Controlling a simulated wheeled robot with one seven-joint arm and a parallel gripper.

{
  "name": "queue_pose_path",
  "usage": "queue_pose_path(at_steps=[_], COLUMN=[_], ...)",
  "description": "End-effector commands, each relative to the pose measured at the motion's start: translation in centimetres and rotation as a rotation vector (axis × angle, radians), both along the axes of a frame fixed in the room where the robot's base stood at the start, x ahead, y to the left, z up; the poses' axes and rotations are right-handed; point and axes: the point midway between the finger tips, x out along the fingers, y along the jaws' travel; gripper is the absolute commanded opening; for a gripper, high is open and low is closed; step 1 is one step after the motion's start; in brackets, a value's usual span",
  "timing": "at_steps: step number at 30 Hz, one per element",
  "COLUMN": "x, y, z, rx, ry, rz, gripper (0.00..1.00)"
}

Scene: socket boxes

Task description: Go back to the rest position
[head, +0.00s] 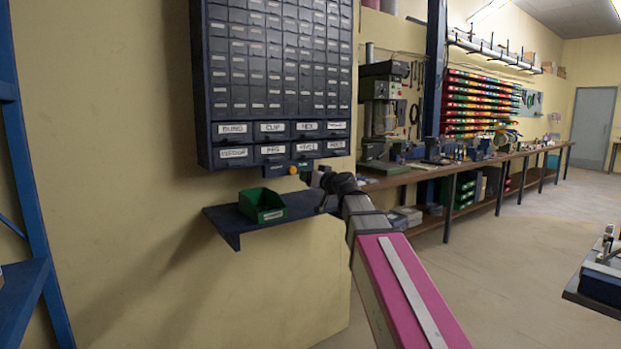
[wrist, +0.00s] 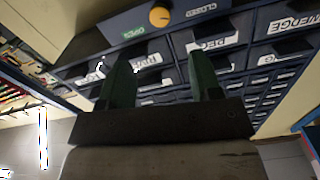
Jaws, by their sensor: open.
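My gripper (wrist: 160,78) is open, with its two green fingers apart and nothing between them in the wrist view. The fingers point at the lower part of a dark blue cabinet of small labelled drawers (wrist: 212,43). In the head view my arm reaches up from the lower right, and its end (head: 325,182) is just below the cabinet (head: 275,90), by the right part of a small shelf. The fingers are too small to make out there.
A yellow knob (wrist: 159,16) sits on the cabinet's lower edge. A green bin (head: 262,206) stands on the dark blue wall shelf (head: 222,222). A workbench (head: 430,172) with a drill press runs along the wall at right.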

Motion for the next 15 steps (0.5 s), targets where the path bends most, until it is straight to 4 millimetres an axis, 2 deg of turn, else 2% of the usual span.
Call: queue_pose_path(at_steps=[2,5,8,15], x=[0.0,-0.1,-0.5,-2.7], y=[0.0,-0.2,-0.6,-2.7], z=[-0.3,-2.0,-5.8,-18.6], rx=[-0.002,-0.017,-0.051,-0.166], ry=[0.005,0.038,0.113,0.397], rz=[0.001,0.004,0.013,0.021], gripper=[0.58,0.58,0.58,0.58])
